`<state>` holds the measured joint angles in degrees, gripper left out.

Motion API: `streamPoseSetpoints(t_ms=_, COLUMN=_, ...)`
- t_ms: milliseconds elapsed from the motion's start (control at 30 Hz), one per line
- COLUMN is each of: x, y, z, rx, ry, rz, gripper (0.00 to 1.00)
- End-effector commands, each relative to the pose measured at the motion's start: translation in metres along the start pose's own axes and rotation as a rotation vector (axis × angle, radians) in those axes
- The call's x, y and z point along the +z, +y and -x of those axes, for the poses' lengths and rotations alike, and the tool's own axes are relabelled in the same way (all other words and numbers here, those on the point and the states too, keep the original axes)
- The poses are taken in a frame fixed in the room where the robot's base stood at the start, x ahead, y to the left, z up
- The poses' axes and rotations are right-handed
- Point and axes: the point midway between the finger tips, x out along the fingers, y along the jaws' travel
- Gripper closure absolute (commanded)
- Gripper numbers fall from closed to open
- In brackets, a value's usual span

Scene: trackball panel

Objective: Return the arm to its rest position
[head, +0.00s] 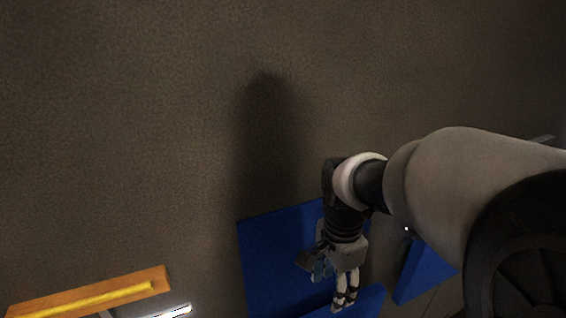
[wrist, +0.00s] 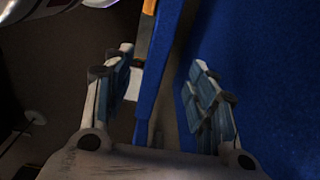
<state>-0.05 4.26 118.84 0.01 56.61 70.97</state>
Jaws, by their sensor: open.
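My gripper (head: 344,300) points down near the bottom of the head view, in front of a blue panel (head: 275,255). In the wrist view my gripper (wrist: 163,68) has its two fingers spread apart. A thin blue edge (wrist: 158,70) shows in the gap between the fingers, and I see nothing clamped there. A broad blue surface (wrist: 275,80) fills the right side of that view, behind the right finger. I cannot tell whether the fingers touch any blue part. No trackball is recognisable in either view.
An orange piece with a yellow bar (head: 95,296) lies at the bottom left, beside a bright white strip (head: 172,312). Another blue part (head: 424,272) stands right of my gripper, close under my arm. The brown textured surface (head: 130,110) above is bare apart from a shadow.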

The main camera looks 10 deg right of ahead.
Motion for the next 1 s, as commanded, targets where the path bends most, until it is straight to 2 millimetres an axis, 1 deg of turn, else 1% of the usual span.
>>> streamPoseSetpoints(t_ms=67, x=0.002, y=0.007, z=0.01, rx=-0.024, ry=0.009, rz=0.058, gripper=0.48)
streamPoseSetpoints(t_ms=167, x=0.008, y=0.025, z=0.028, rx=-0.073, ry=0.035, rz=0.212, gripper=0.48)
streamPoseSetpoints(t_ms=233, x=0.015, y=0.043, z=0.043, rx=-0.116, ry=0.066, rz=0.36, gripper=0.48)
streamPoseSetpoints(t_ms=333, x=0.024, y=0.072, z=0.057, rx=-0.17, ry=0.125, rz=0.592, gripper=0.48)
streamPoseSetpoints(t_ms=400, x=0.03, y=0.09, z=0.063, rx=-0.199, ry=0.172, rz=0.747, gripper=0.48)
streamPoseSetpoints(t_ms=500, x=0.038, y=0.113, z=0.067, rx=-0.228, ry=0.241, rz=0.939, gripper=0.48)
streamPoseSetpoints(t_ms=600, x=0.043, y=0.128, z=0.067, rx=-0.243, ry=0.298, rz=1.083, gripper=0.48)
streamPoseSetpoints(t_ms=700, x=0.046, y=0.137, z=0.066, rx=-0.247, ry=0.334, rz=1.173, gripper=0.48)
streamPoseSetpoints(t_ms=767, x=0.047, y=0.139, z=0.066, rx=-0.248, ry=0.347, rz=1.203, gripper=0.48)
streamPoseSetpoints(t_ms=933, x=0.047, y=0.141, z=0.065, rx=-0.247, ry=0.353, rz=1.222, gripper=0.48)
streamPoseSetpoints(t_ms=1000, x=0.047, y=0.141, z=0.065, rx=-0.247, ry=0.352, rz=1.221, gripper=0.51)
